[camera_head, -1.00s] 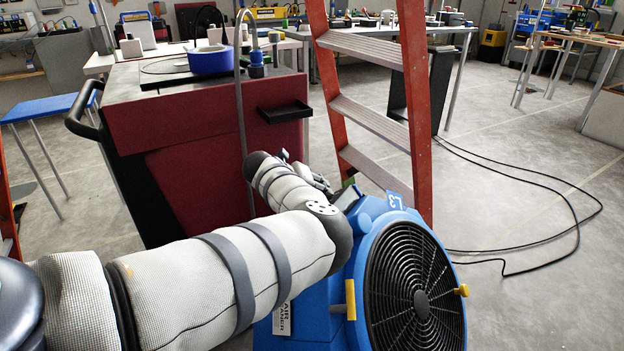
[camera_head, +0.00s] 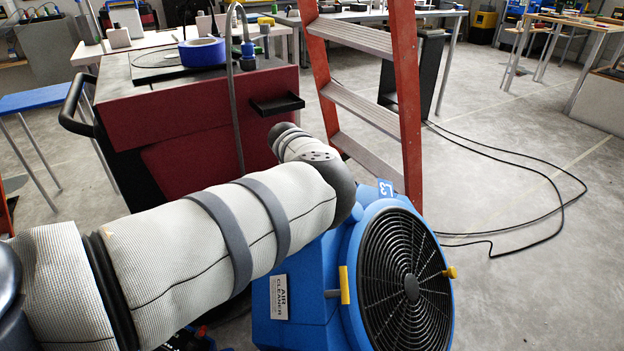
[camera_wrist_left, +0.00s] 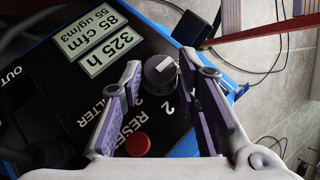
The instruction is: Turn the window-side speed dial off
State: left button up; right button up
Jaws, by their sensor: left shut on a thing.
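The blue air cleaner (camera_head: 300,290) with a round black fan grille (camera_head: 405,270) stands on the floor at lower centre-right in the head view. Its dark control panel (camera_wrist_left: 105,25) fills much of the left wrist view. The black speed dial (camera_wrist_left: 160,70) has a white mark on top, with the printed numbers 2 and 3 beside it. My left gripper (camera_wrist_left: 164,80) has its purple-padded fingers on either side of the dial and is shut on it. A red reset button (camera_wrist_left: 137,143) lies near the fingers. In the head view my left arm hides the gripper and dial.
An orange ladder (camera_head: 370,105) stands just behind the air cleaner. A dark red cart (camera_head: 190,130) with a blue tape roll (camera_head: 202,51) is behind my arm. A black cable (camera_head: 555,210) loops over the open floor at right.

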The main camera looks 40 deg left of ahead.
pick_arm(q)
jog(key=o, duration=1.2)
jog(key=shift+c, duration=0.2)
jog(key=v, duration=1.2)
